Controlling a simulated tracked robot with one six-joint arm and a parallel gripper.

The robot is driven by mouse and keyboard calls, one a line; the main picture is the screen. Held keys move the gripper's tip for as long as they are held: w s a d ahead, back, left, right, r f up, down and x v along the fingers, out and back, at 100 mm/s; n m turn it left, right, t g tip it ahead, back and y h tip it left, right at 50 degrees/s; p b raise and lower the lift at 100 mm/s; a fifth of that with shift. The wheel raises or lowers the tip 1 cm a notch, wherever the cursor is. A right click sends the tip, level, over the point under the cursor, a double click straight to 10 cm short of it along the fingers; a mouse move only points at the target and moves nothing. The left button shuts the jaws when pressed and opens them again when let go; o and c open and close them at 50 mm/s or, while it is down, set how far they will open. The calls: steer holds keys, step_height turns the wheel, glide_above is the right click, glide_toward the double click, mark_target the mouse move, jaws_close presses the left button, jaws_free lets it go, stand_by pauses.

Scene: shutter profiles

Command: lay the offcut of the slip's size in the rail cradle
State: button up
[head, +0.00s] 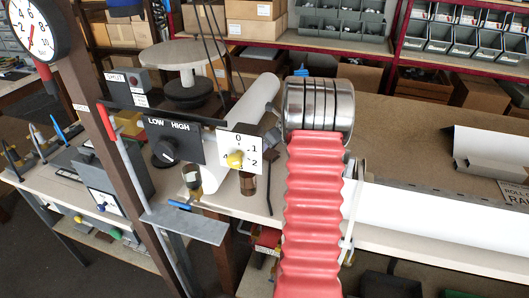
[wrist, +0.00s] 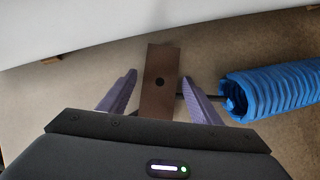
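My gripper (wrist: 159,77) has two purple fingers, one on each side of this piece. They are apart, with a gap seen at the left; contact on the right is unclear. I cannot tell whether the brown piece is the offcut. In the head view, a long white rail (head: 440,220) runs along the bench at right, beside a label partly reading "RAIL". No cradle or slip can be made out for certain. My gripper is hidden in the head view.
A blue corrugated hose (wrist: 275,90) lies right of the fingers, with a dark rod at its end. A white profile (head: 490,152) lies on the bench at right. A panel marked LOW and HIGH (head: 172,140) and a dial gauge (head: 35,32) stand left. Shelves with bins fill the back.

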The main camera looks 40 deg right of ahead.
steer(key=c, duration=1.1)
steer(key=shift+o, duration=0.2)
steer(key=shift+r, duration=0.1)
step_height(320, 180, up, 18)
stand_by(0.4)
